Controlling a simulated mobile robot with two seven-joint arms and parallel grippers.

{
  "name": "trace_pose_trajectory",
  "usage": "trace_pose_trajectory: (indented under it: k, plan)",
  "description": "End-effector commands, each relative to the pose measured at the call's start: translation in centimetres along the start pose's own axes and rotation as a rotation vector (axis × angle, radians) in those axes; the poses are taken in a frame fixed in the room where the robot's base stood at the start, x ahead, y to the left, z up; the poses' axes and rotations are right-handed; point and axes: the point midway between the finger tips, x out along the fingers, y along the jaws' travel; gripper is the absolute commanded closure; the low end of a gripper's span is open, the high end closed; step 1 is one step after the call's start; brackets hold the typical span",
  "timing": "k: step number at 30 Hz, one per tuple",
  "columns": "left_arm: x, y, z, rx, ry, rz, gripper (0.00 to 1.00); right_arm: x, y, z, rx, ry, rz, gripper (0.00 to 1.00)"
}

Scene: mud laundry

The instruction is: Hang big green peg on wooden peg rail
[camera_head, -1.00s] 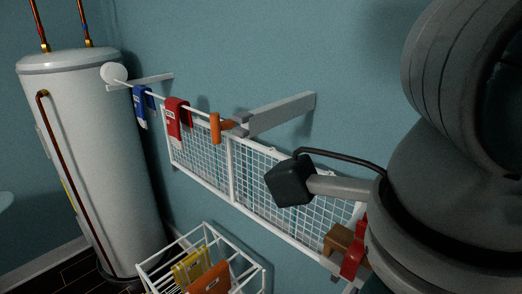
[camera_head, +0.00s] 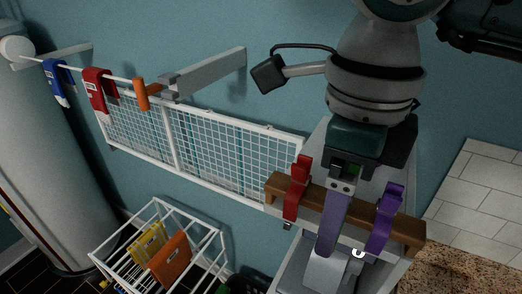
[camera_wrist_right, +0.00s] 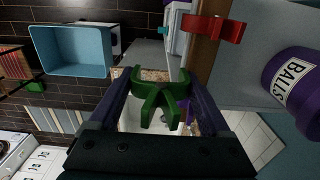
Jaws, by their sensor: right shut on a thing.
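The wooden peg rail (camera_head: 273,190) runs across the lower right of the head view. A red peg (camera_head: 297,187) hangs near its left end and a purple peg (camera_head: 386,215) near its right. My right gripper (camera_wrist_right: 160,82) is shut on the big green peg (camera_wrist_right: 153,106), which shows between its dark fingers in the wrist view. In the head view one finger crosses in front of the rail between the two pegs and hides most of the green peg. I cannot tell whether the green peg touches the rail. My left gripper is not in view.
A white wire basket (camera_head: 104,256) with yellow and orange items stands below. A purple canister (camera_wrist_right: 292,80) marked BALLS is close by in the wrist view. A granite counter (camera_head: 460,245) lies right.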

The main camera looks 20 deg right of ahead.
Motion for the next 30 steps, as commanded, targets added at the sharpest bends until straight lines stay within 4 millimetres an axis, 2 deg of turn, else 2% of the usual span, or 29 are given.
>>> trace_pose_trajectory:
  k: [20,21,30]
  plan:
    - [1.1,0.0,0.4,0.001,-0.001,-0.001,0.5,0.1,-6.0,0.0,0.002,-0.001,0.0,0.7]
    - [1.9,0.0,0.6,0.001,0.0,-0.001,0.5,0.9,-5.9,0.0,0.0,0.0,0.001,0.7]
    - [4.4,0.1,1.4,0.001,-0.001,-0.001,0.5,3.5,-5.8,0.0,0.0,-0.001,0.0,0.7]
